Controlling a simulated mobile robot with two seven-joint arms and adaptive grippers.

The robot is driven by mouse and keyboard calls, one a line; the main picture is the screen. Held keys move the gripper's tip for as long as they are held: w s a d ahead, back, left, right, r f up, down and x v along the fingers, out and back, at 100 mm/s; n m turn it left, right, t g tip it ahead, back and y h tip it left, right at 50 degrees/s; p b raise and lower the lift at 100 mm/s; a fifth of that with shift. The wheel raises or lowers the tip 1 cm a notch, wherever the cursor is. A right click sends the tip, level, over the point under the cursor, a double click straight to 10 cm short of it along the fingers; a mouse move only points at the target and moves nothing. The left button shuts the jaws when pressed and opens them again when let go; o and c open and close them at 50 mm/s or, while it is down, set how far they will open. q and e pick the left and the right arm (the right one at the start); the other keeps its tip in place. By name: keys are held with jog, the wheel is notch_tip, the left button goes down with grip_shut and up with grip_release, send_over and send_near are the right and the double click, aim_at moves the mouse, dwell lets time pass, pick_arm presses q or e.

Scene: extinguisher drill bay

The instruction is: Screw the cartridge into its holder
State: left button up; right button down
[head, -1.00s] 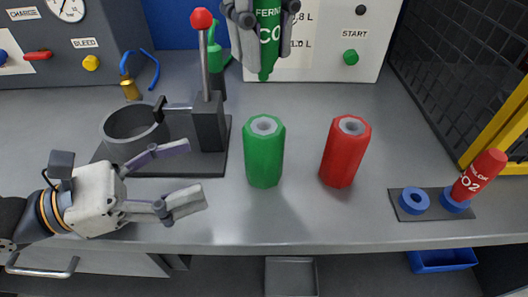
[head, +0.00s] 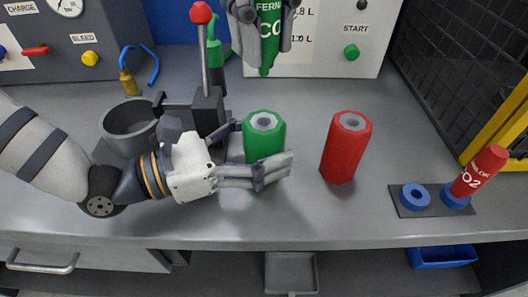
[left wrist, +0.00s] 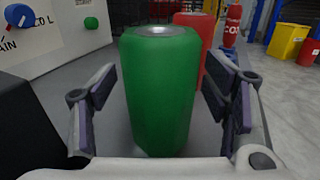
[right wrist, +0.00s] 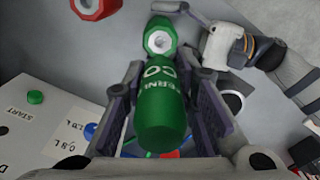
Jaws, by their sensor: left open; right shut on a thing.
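The green holder (head: 264,122) is an upright, faceted body with a grey socket on top, standing on the bench. My left gripper (head: 266,150) is open with its fingers on either side of it. In the left wrist view the holder (left wrist: 160,90) stands between the open fingers (left wrist: 160,110), with gaps on both sides. My right gripper (head: 262,25) is shut on a green cartridge (head: 267,40) lettered "CO", held upright above and behind the holder. In the right wrist view the cartridge (right wrist: 160,115) is between the fingers, apart from the green holder (right wrist: 160,38).
A red holder (head: 346,148) stands right of the green one. A red cartridge (head: 479,171) stands in a blue ring on a dark plate (head: 434,208) at the right. A lever press (head: 208,108) and round cup (head: 130,117) are behind my left arm. The front middle bench is clear.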

aim_at(265, 75)
pick_arm(q)
jog(key=shift+c, duration=0.6)
grip_shut()
pick_arm(e)
jog(key=shift+f, duration=2.5)
jog(key=shift+f, duration=0.85)
jog(key=shift+f, duration=0.6)
